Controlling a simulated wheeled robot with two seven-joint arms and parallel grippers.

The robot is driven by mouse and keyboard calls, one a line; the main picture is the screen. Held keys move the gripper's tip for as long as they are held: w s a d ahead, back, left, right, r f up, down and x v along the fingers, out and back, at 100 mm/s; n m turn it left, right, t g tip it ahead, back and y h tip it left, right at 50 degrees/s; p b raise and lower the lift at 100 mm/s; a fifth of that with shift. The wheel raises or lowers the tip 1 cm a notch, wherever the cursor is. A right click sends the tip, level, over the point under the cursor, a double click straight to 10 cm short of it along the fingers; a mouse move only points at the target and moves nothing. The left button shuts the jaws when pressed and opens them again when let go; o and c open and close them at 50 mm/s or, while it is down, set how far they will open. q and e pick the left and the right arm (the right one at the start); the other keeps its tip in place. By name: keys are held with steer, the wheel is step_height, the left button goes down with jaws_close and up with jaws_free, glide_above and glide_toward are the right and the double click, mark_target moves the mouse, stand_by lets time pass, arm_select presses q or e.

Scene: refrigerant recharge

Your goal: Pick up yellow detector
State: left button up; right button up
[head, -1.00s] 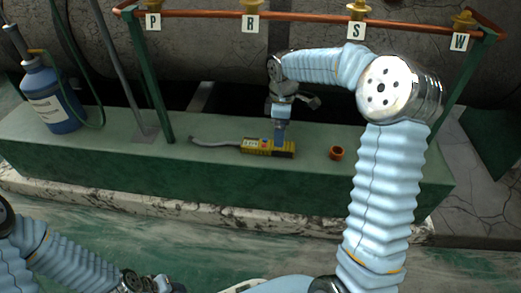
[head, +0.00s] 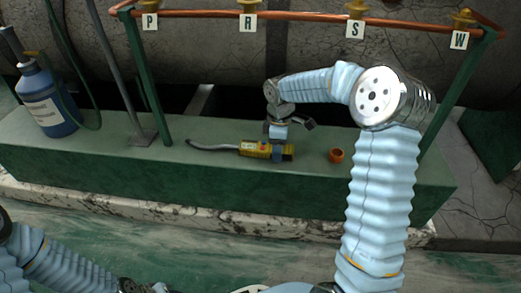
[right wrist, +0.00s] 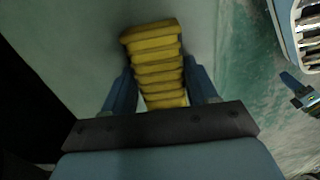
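The yellow detector (head: 256,148) lies flat on the green ledge, with its grey curved probe (head: 212,146) pointing left. My right gripper (head: 277,153) is down over the right part of its body. In the right wrist view the ribbed yellow body of the detector (right wrist: 153,62) runs between the two blue fingers of my right gripper (right wrist: 161,90). The fingers are apart, one on each side of it, and a narrow gap shows by the left finger. I see no firm grip. My left gripper (head: 138,287) is at the bottom edge, partly cut off, its fingers unclear.
An orange-brown ring-shaped cap (head: 337,156) sits on the ledge (head: 400,178) right of the detector. A blue bottle (head: 46,100) stands at the far left. A copper pipe rail with tags P, R, S and W runs above, on green posts (head: 150,90).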

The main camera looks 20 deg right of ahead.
steer(key=shift+c, duration=1.4)
steer(key=shift+r, duration=0.1)
steer(key=shift+r, duration=0.5)
step_height(320, 180, up, 2)
steer(key=shift+r+p, duration=0.25)
steer(key=shift+p, duration=0.25)
steer(key=s+a+r+p, duration=0.4)
steer(key=s+r+p, duration=0.2)
steer(key=s+r, duration=0.7)
steer(key=shift+s+a+r, duration=0.15)
steer(key=shift+r, duration=0.55)
